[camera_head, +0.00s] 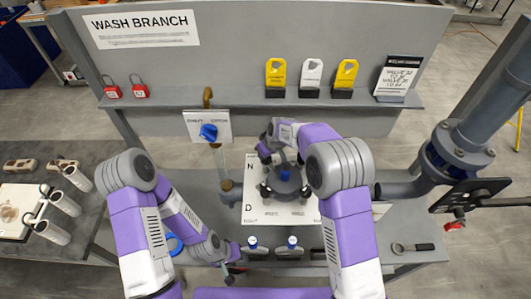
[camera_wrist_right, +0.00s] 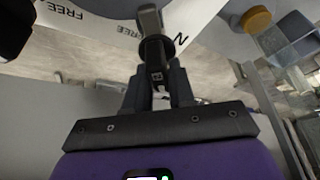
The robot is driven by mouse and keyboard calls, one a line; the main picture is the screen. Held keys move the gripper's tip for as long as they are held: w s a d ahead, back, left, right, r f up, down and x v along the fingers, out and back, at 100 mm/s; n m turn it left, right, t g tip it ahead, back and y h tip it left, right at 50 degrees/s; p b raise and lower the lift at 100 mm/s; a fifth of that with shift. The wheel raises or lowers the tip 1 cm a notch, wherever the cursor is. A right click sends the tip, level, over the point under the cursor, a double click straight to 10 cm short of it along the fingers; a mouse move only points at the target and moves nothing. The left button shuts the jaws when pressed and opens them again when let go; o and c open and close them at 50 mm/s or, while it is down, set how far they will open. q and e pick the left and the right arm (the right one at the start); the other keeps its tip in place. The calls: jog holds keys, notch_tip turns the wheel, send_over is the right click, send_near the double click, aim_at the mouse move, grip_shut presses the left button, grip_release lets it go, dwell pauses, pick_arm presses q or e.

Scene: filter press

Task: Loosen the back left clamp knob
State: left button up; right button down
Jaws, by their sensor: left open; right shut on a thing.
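The dark grey round filter press (camera_head: 286,184) stands on a white board marked N and D, with clamp knobs around its rim. My right arm reaches over it from the right. My right gripper (camera_head: 264,152) is at the press's back left side. In the right wrist view, its two dark fingers (camera_wrist_right: 160,90) are shut on the back left clamp knob (camera_wrist_right: 153,50), a grey stem with a black collar. The fingers hide part of the knob. My left gripper (camera_head: 231,266) is open, low at the front left of the press and away from it.
A blue-handled valve (camera_head: 208,131) on a pipe stands left of the press. Two blue-topped fittings (camera_head: 292,242) sit at the front. A wrench (camera_head: 412,247) lies front right. A shelf with yellow and white tags (camera_head: 346,75) runs behind. A thick pipe (camera_head: 470,125) stands right.

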jog(key=m+h, duration=0.1)
jog(key=m, duration=0.2)
jog(key=shift+t, duration=0.3)
jog(key=m+h, duration=0.2)
jog(key=m, duration=0.3)
jog(key=shift+d, duration=0.1)
jog(key=m+h, duration=0.1)
jog(key=m, duration=0.2)
jog(key=shift+d+m+h, duration=0.1)
jog(key=shift+m+h, duration=0.6)
jog(key=shift+m, duration=1.3)
jog(key=shift+g, duration=0.4)
jog(key=c, duration=1)
grip_release()
jog(key=shift+c, duration=0.2)
